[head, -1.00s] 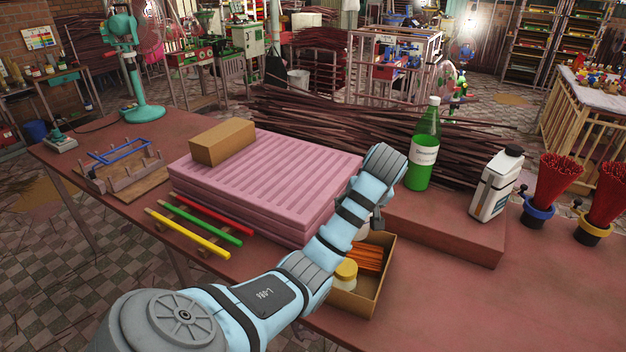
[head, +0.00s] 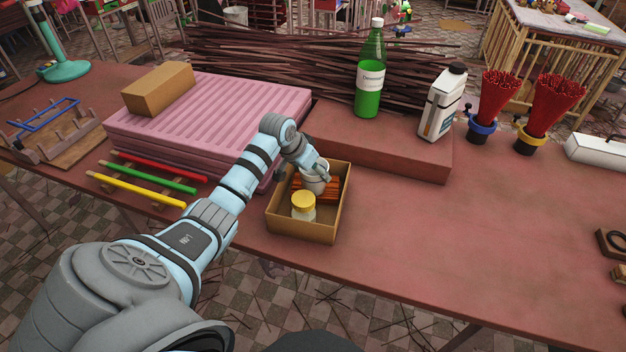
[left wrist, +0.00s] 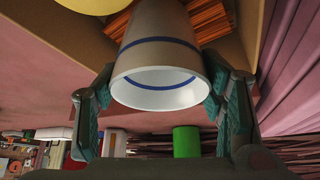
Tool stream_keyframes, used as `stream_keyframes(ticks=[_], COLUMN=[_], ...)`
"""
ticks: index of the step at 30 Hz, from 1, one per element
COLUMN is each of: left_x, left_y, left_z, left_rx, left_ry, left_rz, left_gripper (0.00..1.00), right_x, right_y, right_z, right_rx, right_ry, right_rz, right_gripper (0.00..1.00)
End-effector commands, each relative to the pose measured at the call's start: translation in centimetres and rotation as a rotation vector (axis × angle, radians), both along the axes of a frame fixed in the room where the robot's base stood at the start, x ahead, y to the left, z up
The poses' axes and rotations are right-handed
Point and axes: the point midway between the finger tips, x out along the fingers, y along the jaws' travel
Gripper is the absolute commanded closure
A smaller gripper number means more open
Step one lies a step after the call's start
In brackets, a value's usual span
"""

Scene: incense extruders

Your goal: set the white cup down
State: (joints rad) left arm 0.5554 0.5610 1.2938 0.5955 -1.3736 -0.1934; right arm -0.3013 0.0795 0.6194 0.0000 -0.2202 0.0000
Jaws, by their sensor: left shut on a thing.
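The white cup (head: 314,183) has a blue band, seen in the left wrist view (left wrist: 160,62). My left gripper (head: 317,168) is shut on it, with one finger on each side of the cup in the left wrist view (left wrist: 160,105). The cup is at the open cardboard box (head: 318,227), behind a yellow-lidded jar (head: 303,206) and by the orange sticks (head: 331,188). I cannot tell whether its base touches anything. The right gripper is not in view.
Left of the box is a stack of pink slabs (head: 217,105) with a brown block on it. Behind stand a green bottle (head: 369,80) and a white jug (head: 440,103) on a raised slab. The table (head: 430,235) is clear right of the box.

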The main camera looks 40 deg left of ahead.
Motion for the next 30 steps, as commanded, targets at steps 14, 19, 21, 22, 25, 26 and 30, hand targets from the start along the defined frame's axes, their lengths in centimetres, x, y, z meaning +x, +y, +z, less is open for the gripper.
stream_keyframes(ticks=[14,19,21,22,25,26,30], left_x=[0.0,0.0,0.0,0.0,0.0,0.0,0.0], left_y=[0.0,-0.1,-0.1,-0.1,-0.1,-0.1,0.0], left_z=[-3.9,-4.0,-4.0,-4.0,-4.0,-4.0,-3.7], left_rx=[0.0,0.0,0.0,0.0,0.0,0.0,0.0], left_ry=[0.0,0.001,0.001,0.001,0.001,0.001,0.0], left_rz=[0.001,0.001,0.001,0.001,0.001,0.001,0.001], left_gripper=[0.72,0.18,0.17,0.17,0.17,0.17,0.17], right_x=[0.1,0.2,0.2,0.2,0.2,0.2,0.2], right_y=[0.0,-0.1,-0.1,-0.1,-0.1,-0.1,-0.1], right_z=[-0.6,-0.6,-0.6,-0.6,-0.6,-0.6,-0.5], right_rx=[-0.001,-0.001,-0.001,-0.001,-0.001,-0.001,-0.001], right_ry=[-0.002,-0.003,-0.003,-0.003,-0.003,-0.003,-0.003], right_rz=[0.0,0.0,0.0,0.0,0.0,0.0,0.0], right_gripper=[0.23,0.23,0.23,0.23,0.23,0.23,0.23])
